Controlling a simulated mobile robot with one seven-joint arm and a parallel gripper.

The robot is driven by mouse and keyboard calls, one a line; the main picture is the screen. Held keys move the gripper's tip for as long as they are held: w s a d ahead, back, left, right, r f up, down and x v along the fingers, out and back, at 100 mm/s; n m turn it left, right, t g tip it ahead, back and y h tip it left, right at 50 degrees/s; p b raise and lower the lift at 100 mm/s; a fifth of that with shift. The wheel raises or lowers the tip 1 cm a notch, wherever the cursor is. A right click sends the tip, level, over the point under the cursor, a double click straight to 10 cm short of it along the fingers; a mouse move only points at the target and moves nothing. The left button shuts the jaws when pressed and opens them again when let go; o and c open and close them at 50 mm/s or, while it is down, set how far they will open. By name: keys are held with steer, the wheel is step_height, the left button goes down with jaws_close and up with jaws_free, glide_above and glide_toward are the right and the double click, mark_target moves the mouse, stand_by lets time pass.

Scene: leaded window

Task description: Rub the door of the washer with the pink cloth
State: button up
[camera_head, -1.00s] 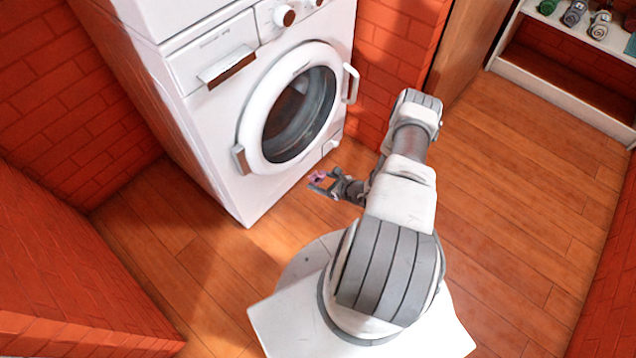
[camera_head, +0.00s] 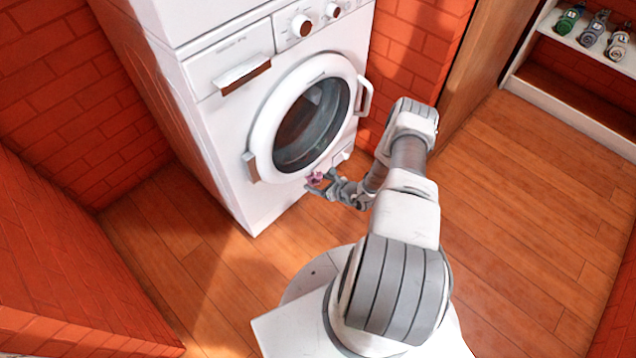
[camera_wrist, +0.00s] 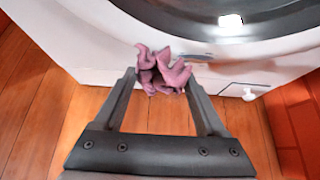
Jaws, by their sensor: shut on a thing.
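The white washer (camera_head: 225,150) stands against the brick wall, and its round door (camera_head: 266,125) with dark glass is closed. My gripper (camera_head: 318,184) is low in front of the washer, just below the door's lower edge in the picture. It is shut on the crumpled pink cloth (camera_head: 315,178). In the wrist view the cloth (camera_wrist: 162,70) sticks out beyond the fingertips, and the door's lower rim (camera_wrist: 200,48) is just above it. I cannot tell whether the cloth touches the washer. The fingers hide part of the cloth in the head view.
Brick walls (camera_head: 60,70) stand behind and to the left of the washer. A white shelf (camera_head: 560,105) with several small items is at the upper right. The wooden floor (camera_head: 520,220) on the right is clear.

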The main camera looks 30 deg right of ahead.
steer(key=shift+w+a, duration=0.2)
steer(key=shift+w, duration=0.35)
steer(key=shift+w+a, duration=0.2)
steer(key=shift+w, duration=0.35)
stand_by(0.5)
steer(key=w+d, duration=0.2)
steer(key=d, duration=0.4)
steer(key=shift+r+p, duration=0.15)
steer(key=shift+p, duration=0.3)
steer(key=shift+s+a+p, duration=0.15)
steer(key=shift+a+p, duration=0.2)
steer(key=shift+a, duration=0.35)
steer(key=shift+s+a+p, duration=0.15)
steer(key=shift+a+p, duration=0.2)
steer(key=shift+a, duration=0.35)
steer(key=shift+s+a+p, duration=0.35)
steer(key=shift+a+p, duration=0.35)
steer(key=shift+a, duration=0.15)
steer(key=shift+s+a+p, duration=0.4)
steer(key=shift+a, duration=0.4)
